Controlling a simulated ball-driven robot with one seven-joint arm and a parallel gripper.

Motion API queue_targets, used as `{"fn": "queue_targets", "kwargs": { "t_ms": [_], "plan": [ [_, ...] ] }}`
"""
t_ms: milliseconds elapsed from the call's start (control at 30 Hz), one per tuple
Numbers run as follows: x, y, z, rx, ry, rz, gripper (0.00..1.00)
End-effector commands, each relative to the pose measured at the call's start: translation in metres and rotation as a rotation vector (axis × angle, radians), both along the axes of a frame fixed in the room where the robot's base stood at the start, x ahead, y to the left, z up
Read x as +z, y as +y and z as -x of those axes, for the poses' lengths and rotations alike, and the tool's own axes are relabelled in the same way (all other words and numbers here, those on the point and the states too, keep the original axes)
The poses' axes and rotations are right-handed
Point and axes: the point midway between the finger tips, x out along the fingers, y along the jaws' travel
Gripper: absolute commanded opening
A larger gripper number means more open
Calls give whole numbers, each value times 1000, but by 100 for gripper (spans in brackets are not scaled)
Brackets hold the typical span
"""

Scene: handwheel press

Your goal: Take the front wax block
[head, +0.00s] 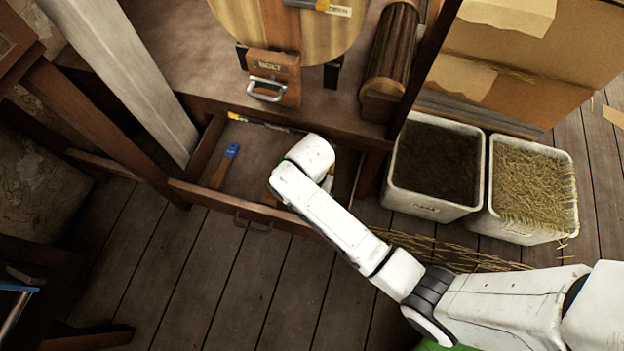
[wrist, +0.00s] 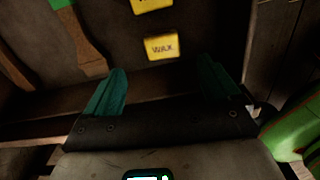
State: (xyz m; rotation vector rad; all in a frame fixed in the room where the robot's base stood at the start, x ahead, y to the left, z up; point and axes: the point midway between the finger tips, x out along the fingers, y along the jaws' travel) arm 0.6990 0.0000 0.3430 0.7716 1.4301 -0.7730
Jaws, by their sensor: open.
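In the wrist view, the front wax block (wrist: 162,47) is a small yellow block marked WAX, lying in the drawer. A second yellow block (wrist: 151,5) lies beyond it, cut off by the top edge. My gripper (wrist: 162,72) is open, its two teal fingers apart and nothing between them. The front block lies just beyond the fingertips, roughly centred between them. In the head view the open drawer (head: 203,206) shows under the bench, and my white arm reaches over its right half, hiding my gripper and most of what lies there.
A wooden-handled brush with a blue part (head: 225,165) lies in the drawer's left half. The drawer walls enclose the space. Soil (head: 437,165) and straw bins (head: 530,185) stand to the right.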

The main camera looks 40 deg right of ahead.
Motion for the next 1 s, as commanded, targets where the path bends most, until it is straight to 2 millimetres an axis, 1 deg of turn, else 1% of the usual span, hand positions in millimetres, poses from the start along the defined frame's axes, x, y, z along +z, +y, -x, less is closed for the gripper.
{"fn": "queue_targets", "kwargs": {
  "t_ms": [33, 200, 467, 733, 833, 1000],
  "plan": [
    [-11, 0, 1, -1, 2, 0, 89],
    [-38, 0, 0, -2, 1, 1, 89],
    [-55, 0, 2, -4, 0, 0, 89],
    [-90, 1, 6, -4, 0, 0, 89],
    [-97, 1, 6, -4, -1, -1, 89],
    [-96, 1, 5, -4, -2, -1, 89]
  ]
}}
